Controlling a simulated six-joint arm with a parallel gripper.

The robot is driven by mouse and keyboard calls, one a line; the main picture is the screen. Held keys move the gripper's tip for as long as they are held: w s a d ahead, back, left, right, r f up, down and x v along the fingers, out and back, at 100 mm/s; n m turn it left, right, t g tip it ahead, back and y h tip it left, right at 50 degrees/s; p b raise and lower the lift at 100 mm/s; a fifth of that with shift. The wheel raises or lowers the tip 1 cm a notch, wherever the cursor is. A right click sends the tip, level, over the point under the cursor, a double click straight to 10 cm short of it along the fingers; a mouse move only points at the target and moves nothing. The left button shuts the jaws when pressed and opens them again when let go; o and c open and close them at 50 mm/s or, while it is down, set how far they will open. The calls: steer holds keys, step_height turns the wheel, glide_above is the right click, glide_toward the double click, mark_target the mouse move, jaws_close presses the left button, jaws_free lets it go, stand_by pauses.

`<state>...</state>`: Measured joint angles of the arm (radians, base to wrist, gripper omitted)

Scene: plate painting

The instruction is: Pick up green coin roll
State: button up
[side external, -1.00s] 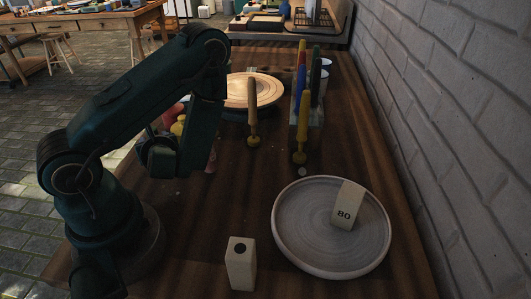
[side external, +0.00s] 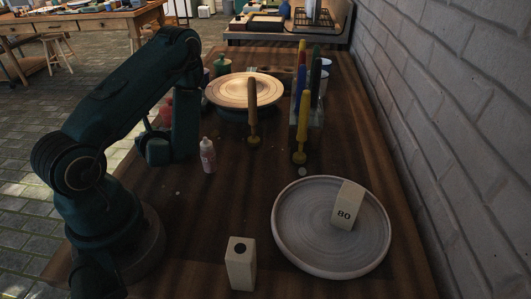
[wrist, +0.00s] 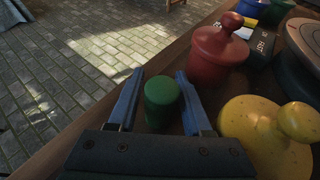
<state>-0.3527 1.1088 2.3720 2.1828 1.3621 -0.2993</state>
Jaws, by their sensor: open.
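A green cylinder (wrist: 162,98), the green coin roll by its look, stands near the table edge in the wrist view. My gripper (wrist: 159,78) is open, with one blue finger on each side of the cylinder. I cannot tell whether either finger touches it. In the side view my arm hides the coin roll, and the fingers do not show clearly.
A red lidded pot (wrist: 218,55) stands just beyond my right finger. A yellow speckled pot (wrist: 262,130) is close on the right. A pink-white bottle (side external: 207,155) stands nearby. The table edge and paved floor (wrist: 75,65) are on the left.

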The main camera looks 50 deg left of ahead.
jaws_close()
steer(key=shift+r, duration=0.1)
